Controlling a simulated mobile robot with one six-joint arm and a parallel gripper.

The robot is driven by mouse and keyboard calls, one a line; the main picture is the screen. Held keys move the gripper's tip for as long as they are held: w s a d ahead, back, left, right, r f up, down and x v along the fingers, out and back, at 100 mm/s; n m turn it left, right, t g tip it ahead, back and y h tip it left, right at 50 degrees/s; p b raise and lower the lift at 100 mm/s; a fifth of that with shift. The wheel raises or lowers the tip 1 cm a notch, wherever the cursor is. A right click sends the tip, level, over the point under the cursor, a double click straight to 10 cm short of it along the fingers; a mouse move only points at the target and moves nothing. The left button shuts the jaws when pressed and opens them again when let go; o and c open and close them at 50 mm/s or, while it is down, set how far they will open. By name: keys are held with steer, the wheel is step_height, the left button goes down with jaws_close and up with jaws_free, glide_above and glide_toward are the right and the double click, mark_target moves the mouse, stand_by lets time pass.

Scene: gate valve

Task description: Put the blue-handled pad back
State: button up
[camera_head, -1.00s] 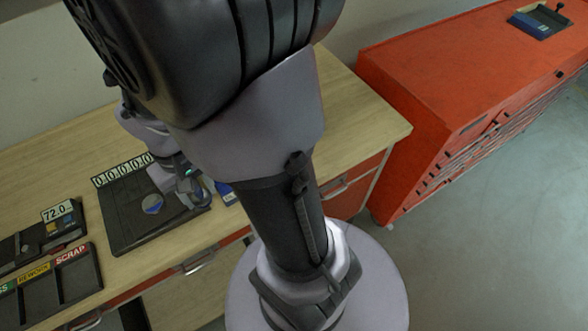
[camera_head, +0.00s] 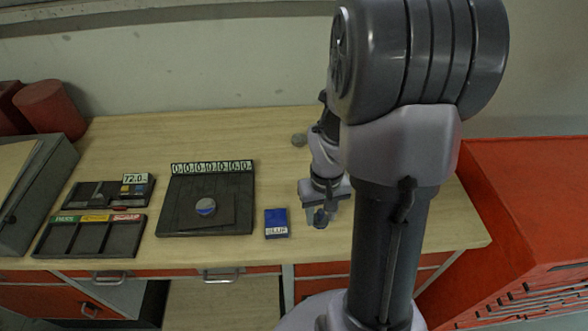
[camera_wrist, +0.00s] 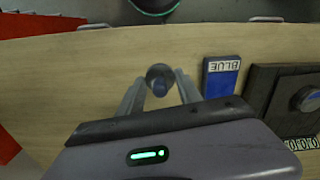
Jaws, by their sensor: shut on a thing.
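My gripper (camera_head: 320,212) is over the right part of the bench, to the right of the blue block in the head view. The pad shows small and dark in the head view (camera_head: 320,219). I cannot tell whether it touches the bench. A blue block labelled BLUE (camera_head: 276,219) lies beside it, also in the wrist view (camera_wrist: 221,78). A round disc with a blue mark (camera_head: 205,207) rests on the black plate (camera_head: 180,182) further left.
A number strip (camera_head: 212,168) runs along the plate's back edge. A sorting tray (camera_head: 90,238) and a dark holder marked 72.0 (camera_head: 108,193) are at left. A red cabinet (camera_head: 530,220) stands right.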

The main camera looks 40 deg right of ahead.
steer(key=shift+w+d+f, duration=0.1)
steer(key=shift+w+d, duration=0.2)
steer(key=shift+d, duration=0.25)
steer(key=shift+w+d+f, duration=0.1)
steer(key=shift+w+d, duration=0.2)
steer(key=shift+d, duration=0.2)
steer(key=f, duration=0.1)
steer(key=f+b, duration=0.1)
steer(key=f, duration=0.1)
steer(key=shift+d, duration=0.25)
steer(key=shift+w+f+b, duration=0.1)
steer(key=shift+f+b, duration=0.25)
steer(key=shift+r, duration=0.15)
steer(key=o, duration=0.7)
steer(key=shift+f, duration=0.25)
steer(key=o, duration=0.5)
steer(key=shift+r, duration=0.1)
steer(key=shift+r, duration=0.1)
